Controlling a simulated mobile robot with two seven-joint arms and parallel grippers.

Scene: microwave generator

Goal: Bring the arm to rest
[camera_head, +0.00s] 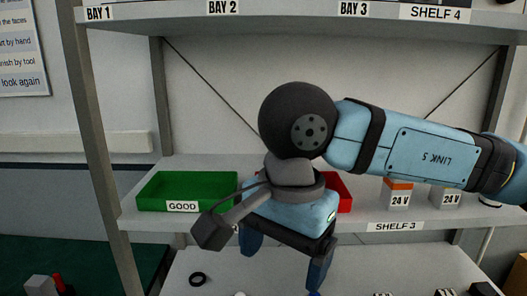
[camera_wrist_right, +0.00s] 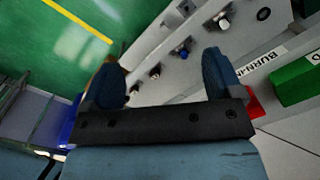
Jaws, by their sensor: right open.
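My right arm comes in from the right in the head view, in front of the shelf rack. Its gripper (camera_head: 282,262) points down, in front of the shelf labelled SHELF 3 and above the lower surface. The right wrist view shows its two blue fingers (camera_wrist_right: 165,85) spread apart with nothing between them. Past the fingertips, small parts lie on a grey surface, including a blue-tipped one (camera_wrist_right: 183,52). My left gripper is not in view.
A green bin (camera_head: 160,190) marked GOOD stands on SHELF 3 (camera_head: 380,212), with a red bin (camera_head: 345,192) partly hidden behind my gripper. Boxes marked 24 V (camera_head: 398,197) stand to the right. A black ring (camera_head: 197,279) lies on the lower surface. A rack post (camera_head: 92,130) stands left.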

